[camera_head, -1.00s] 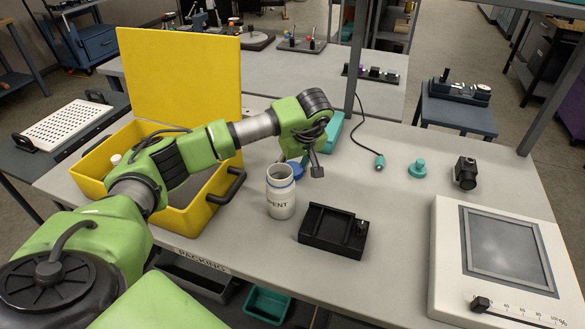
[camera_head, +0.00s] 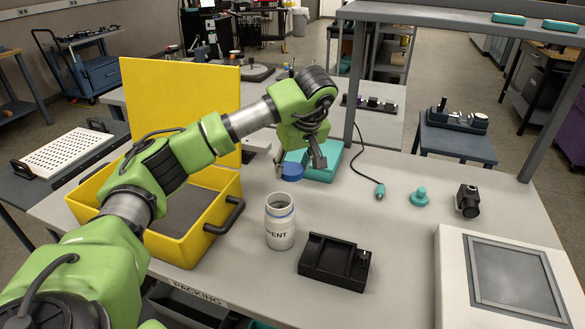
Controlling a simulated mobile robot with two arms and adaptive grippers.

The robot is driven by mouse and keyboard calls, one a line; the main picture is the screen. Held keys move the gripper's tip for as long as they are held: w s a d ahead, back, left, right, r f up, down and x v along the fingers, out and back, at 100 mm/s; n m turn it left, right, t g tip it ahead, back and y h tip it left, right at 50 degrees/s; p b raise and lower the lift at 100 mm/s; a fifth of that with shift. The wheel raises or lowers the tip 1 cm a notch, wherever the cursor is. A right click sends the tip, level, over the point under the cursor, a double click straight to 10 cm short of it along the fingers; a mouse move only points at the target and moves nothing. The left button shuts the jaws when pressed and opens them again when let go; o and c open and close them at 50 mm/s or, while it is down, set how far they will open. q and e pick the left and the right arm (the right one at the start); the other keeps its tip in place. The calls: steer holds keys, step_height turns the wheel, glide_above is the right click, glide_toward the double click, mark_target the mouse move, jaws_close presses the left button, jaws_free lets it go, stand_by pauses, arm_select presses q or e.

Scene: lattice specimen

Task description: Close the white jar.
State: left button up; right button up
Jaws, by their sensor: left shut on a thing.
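My left gripper (camera_head: 300,163) reaches over from the left, pointing down, and is shut on the blue lid. Part of the lid's grip is hidden by the fingers. My right gripper is out of view.
An open yellow case (camera_head: 226,215) stands to the left of the jar. A black tray (camera_head: 335,262) sits just to its right, and a teal box (camera_head: 330,163) lies behind the gripper. A teal knob (camera_head: 419,197), a black device (camera_head: 467,200) and a white-framed screen unit (camera_head: 452,290) are further right.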

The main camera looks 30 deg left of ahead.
arm_select(q)
steer(key=s+d+m+h, duration=0.1)
steer(key=s+d+m, duration=0.3)
steer(key=s+d, duration=0.1)
steer(key=s+d+f+m+t+h, duration=0.1)
steer(key=s+d+m, duration=0.3)
steer(key=d, duration=0.3)
steer(key=s+d+f+m+t+h, duration=0.1)
steer(key=s+d+m, duration=0.2)
steer(key=s+d, duration=0.3)
steer(key=shift+s+d+f+m+h, duration=0.15)
steer(key=shift+f+m+h, duration=0.1)
steer(key=shift+m+h, duration=0.15)
